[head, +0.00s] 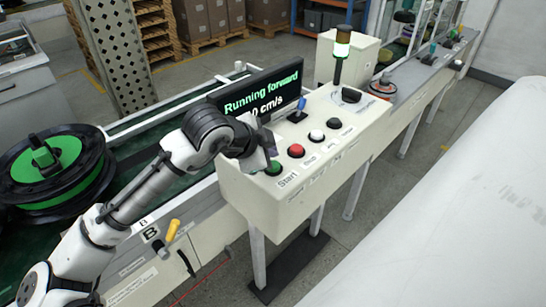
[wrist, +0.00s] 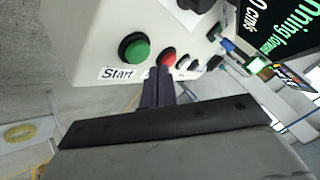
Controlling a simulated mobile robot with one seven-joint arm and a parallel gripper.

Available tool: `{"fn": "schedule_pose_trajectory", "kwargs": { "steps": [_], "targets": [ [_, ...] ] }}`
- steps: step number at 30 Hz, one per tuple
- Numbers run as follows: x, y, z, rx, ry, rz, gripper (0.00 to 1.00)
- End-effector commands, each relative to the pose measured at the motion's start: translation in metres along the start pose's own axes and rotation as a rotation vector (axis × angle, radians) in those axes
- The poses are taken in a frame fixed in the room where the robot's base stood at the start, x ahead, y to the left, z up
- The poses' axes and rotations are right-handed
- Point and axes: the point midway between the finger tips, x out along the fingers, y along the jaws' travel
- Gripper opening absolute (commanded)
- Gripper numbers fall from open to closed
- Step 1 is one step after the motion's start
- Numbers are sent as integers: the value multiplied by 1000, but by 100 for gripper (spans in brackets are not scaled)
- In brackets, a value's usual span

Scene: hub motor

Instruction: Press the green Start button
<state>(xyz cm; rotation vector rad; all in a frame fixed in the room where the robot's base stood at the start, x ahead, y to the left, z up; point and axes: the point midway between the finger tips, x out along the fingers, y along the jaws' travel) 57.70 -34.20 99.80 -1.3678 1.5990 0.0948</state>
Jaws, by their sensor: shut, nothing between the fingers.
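The green Start button (head: 273,169) is at the near left end of the white control box (head: 318,140), above a "Start" label. My gripper (head: 270,157) is shut and empty, close by the green button. In the wrist view the green button (wrist: 134,48) is in full view. The shut fingertips (wrist: 158,72) point at the panel, to the right of the "Start" label and just below the red button (wrist: 166,57). They appear off the green button; whether they touch the panel I cannot tell.
Red (head: 296,151), white (head: 316,135) and black (head: 334,123) buttons run in a row beyond the green one. The display (head: 262,92) reads "Running forward", its speed partly hidden. A signal lamp (head: 342,45) glows. A green spool (head: 50,168) sits at left.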

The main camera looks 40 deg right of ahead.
Motion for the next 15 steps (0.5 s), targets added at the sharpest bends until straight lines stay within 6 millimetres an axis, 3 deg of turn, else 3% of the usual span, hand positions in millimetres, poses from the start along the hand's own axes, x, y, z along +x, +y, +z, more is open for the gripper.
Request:
{"fn": "schedule_pose_trajectory", "kwargs": {
  "steps": [9, 15],
  "targets": [
    [-25, -19, -19, 0, 1, 0, 0],
    [-30, -22, -22, -1, 0, 0, 0]
  ]
}}
